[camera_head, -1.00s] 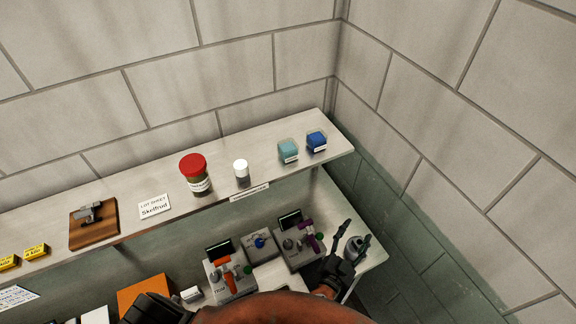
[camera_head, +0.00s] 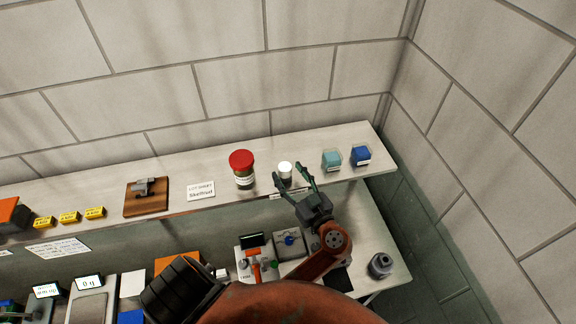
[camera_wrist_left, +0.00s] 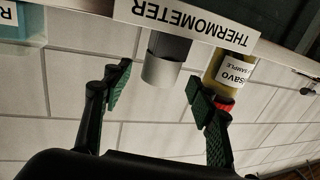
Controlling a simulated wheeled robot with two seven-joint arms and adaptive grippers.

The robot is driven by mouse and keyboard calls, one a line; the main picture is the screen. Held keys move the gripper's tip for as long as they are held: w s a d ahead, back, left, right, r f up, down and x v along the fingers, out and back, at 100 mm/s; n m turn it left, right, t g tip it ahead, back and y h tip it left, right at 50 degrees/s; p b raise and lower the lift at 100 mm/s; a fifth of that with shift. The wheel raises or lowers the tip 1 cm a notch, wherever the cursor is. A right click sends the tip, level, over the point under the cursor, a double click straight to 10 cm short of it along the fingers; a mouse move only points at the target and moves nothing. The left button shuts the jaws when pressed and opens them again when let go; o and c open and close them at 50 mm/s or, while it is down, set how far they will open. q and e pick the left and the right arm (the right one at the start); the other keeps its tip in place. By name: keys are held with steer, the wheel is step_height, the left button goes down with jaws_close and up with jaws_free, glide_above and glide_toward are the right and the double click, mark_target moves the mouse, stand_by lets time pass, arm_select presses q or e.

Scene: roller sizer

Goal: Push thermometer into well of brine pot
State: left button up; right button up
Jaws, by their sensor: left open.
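The thermometer (camera_head: 285,170), a small upright cylinder with a white cap, stands on the upper shelf. In the left wrist view, which is upside down, its pale cap and grey body (camera_wrist_left: 162,70) show behind a THERMOMETER label (camera_wrist_left: 188,22). My left gripper (camera_head: 289,173) is open at the shelf's front edge. Its fingertips (camera_wrist_left: 158,80) appear on either side of the thermometer, with gaps to it. A grey pot (camera_head: 380,265) with a dark opening stands on the lower bench at right; I cannot tell if it is the brine pot. My right gripper is not identifiable.
A red-lidded jar (camera_head: 242,170) stands left of the thermometer, and teal (camera_head: 331,159) and blue (camera_head: 360,156) containers stand right of it. The upper shelf (camera_head: 230,207) overhangs the bench.

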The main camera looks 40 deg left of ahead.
mark_target(289, 173)
arm_select(q)
steer(key=p+x, duration=0.1)
steer(key=x, duration=0.2)
steer(key=shift+w+a+f, duration=0.1)
steer(key=shift+a, duration=0.2)
steer(key=shift+d, duration=0.15)
steer(key=shift+d, duration=0.1)
steer(key=c, duration=1.3)
